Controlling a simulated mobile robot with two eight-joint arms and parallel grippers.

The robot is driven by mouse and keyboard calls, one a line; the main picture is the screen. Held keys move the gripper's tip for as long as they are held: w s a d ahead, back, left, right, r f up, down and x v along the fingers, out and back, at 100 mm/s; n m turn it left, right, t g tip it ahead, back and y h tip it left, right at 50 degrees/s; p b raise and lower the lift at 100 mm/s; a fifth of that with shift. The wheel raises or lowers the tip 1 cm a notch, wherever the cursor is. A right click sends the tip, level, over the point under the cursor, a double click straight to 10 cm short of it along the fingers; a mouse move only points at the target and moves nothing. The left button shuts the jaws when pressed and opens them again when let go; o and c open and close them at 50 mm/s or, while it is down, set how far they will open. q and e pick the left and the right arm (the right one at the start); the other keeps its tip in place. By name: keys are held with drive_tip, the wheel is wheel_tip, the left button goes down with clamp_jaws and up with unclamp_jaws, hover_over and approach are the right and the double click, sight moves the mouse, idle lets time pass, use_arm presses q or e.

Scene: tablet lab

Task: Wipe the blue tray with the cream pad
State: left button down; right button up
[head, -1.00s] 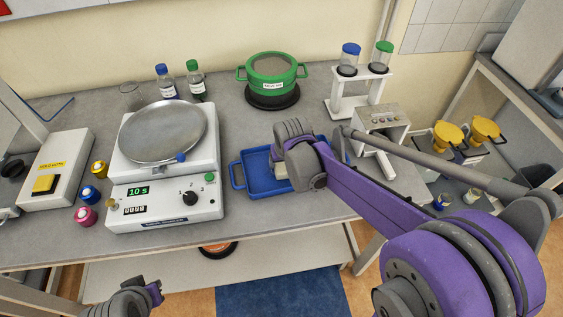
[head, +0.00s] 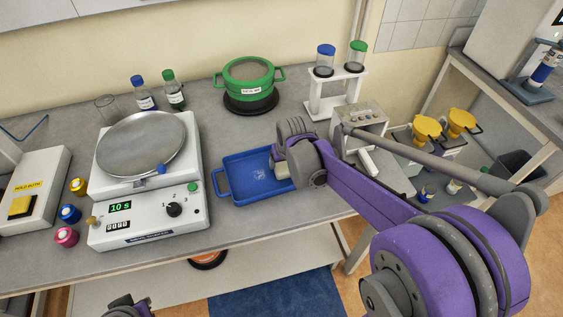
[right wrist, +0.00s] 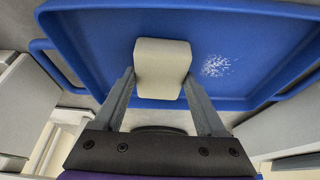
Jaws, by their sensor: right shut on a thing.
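The blue tray (head: 232,189) lies on the grey bench, right of the white plate device; its floor fills much of the right wrist view (right wrist: 100,60). A speckled white patch (head: 262,174) is on the tray floor; it also shows right of the pad in the right wrist view (right wrist: 216,66). My right gripper (right wrist: 160,82) is shut on the cream pad (right wrist: 162,60), at the tray's right part in the head view (head: 284,171). Whether the pad touches the floor is unclear. My left gripper (head: 130,308) barely shows at the bottom edge; its jaws cannot be made out.
The white device (head: 150,215) with a round metal plate stands close left of the tray. A green pot (head: 248,88) stands behind. A white rack (head: 335,95) with two jars and a grey box (head: 358,122) stand to the right. Bottles and small colored jars are at left.

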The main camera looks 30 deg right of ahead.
sight(283, 163)
drive_tip(key=shift+r, duration=0.1)
